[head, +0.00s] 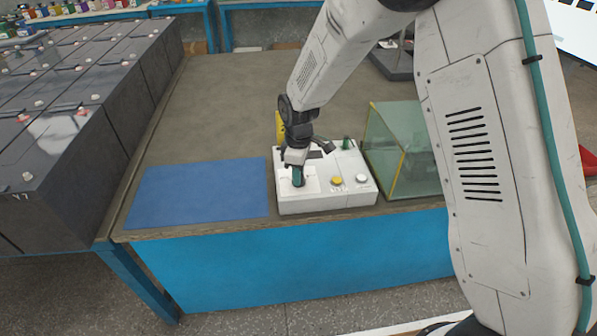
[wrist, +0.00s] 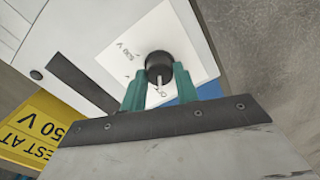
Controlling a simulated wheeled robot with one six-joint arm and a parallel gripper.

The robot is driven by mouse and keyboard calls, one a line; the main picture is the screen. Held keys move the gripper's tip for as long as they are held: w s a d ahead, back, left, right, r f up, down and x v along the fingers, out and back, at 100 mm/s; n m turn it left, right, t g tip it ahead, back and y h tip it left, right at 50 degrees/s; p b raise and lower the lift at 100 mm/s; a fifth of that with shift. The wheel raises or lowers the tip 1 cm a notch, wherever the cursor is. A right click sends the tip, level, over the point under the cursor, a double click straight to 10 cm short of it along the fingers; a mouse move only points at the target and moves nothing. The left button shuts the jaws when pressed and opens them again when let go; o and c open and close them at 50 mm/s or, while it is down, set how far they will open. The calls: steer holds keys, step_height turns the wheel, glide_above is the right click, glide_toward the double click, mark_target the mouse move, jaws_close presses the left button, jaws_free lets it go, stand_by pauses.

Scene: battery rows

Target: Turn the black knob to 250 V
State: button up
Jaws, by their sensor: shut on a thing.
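The black knob (wrist: 158,65) sits on a white label plate in the wrist view, with a white pointer line toward the lower edge of the picture. Lettering around it is upside down and partly hidden; one mark ends in a V, at the upper left. The number at the pointer is too small to read surely. My gripper (wrist: 160,84) has green fingers on either side of the knob, shut on it. In the head view my gripper (head: 298,178) reaches down onto the left part of the white tester box (head: 325,203), hiding the knob there.
A yellow button (head: 336,181) and a white button (head: 361,179) are on the box. A yellow sign (wrist: 40,125) reads partly "EST AT" and "50 V". A blue mat (head: 200,192) lies left; a clear green-tinted cover (head: 400,155) stands right. Dark batteries (head: 85,110) fill the far left.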

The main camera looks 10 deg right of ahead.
steer(key=m, duration=0.6)
steer(key=shift+w+m, duration=0.1)
steer(key=shift+m, duration=2.6)
steer(key=o, duration=1)
steer(key=shift+r, duration=0.15)
step_height(320, 180, up, 8)
steer(key=shift+f, duration=0.2)
steer(key=shift+d, duration=0.1)
